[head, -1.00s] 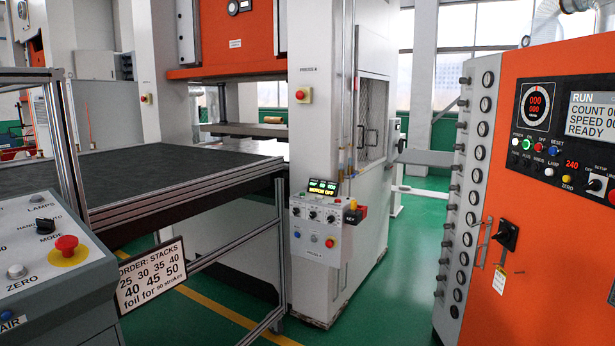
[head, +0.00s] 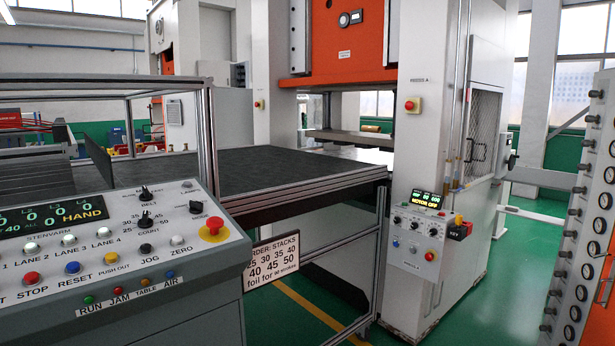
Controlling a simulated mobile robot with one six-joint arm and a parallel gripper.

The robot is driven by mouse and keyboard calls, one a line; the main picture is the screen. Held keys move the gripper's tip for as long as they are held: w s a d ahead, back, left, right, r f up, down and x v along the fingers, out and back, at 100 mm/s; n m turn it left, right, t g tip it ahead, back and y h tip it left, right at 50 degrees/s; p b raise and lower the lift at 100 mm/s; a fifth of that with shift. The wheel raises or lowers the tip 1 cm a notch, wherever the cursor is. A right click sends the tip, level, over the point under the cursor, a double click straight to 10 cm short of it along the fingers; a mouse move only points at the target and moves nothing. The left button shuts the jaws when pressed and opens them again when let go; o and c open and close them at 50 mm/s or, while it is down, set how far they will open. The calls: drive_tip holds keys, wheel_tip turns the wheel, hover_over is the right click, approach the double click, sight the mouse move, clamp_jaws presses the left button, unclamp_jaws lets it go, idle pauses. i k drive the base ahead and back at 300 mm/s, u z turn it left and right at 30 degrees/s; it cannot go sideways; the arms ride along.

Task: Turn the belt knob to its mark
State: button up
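The belt knob (head: 145,194) is a small black knob at the top of the sloped grey control panel (head: 215,262), on the left of the head view. The label BELT is printed just below it, with marks around it. The knob is too small to tell which mark it points at. Below it is another black knob (head: 148,217) labelled COUNT, with numbers around it. A third black knob (head: 196,207) labelled MODE sits to the right. My gripper is not in view.
A red emergency button on a yellow base (head: 212,228) stands up at the panel's right end. A metal frame (head: 210,145) rises behind the panel. A dark belt table (head: 290,168) lies beyond. Green floor (head: 510,270) is open at the right.

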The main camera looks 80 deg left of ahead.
sight(146, 196)
drive_tip(key=u, duration=3.65)
drive_tip(key=i, duration=0.95)
drive_tip(key=z, duration=0.15)
